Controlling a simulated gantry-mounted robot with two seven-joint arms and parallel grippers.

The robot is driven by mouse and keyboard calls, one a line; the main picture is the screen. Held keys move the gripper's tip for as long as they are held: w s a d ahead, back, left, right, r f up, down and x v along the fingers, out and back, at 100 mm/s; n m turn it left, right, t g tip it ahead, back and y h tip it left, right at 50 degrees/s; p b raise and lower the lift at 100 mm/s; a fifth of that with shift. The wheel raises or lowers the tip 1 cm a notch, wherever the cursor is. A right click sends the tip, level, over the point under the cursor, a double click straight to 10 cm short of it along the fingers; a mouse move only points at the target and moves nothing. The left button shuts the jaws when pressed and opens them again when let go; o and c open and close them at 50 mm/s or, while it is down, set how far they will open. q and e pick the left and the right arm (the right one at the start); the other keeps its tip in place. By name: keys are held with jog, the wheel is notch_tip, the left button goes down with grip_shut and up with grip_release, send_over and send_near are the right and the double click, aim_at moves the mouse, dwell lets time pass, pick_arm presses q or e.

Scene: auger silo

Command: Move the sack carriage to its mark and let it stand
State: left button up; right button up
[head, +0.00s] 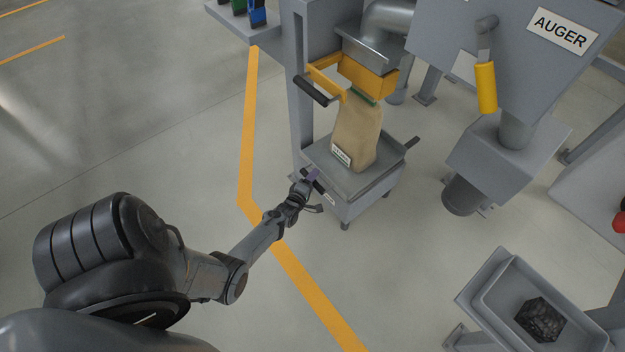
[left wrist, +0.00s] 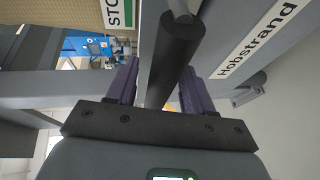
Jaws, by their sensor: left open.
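The sack carriage (head: 352,203) is a grey wheeled cart with a flat top. A brown paper sack (head: 362,130) stands on it, its top at a yellow clamp (head: 366,75) under the spout. My left gripper (head: 312,180) is at the carriage's near left side, by its black handle. In the left wrist view the black handle (left wrist: 176,60) lies between the purple fingers (left wrist: 160,88), which stand open with gaps on both sides. A "Hobstrand" label (left wrist: 258,38) shows beside it. I cannot make out the carriage's mark. My right gripper is out of view.
A grey post (head: 298,80) stands left of the carriage, and the auger housing (head: 500,60) is at the right. A grey bin (head: 500,290) with a dark grate is at the lower right. A yellow line (head: 250,130) crosses the clear floor on the left.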

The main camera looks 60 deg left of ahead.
pick_arm(q)
jog(key=p+v, duration=0.6)
jog(key=v, duration=0.4)
jog(key=shift+s, duration=0.3)
jog(key=shift+d, duration=0.15)
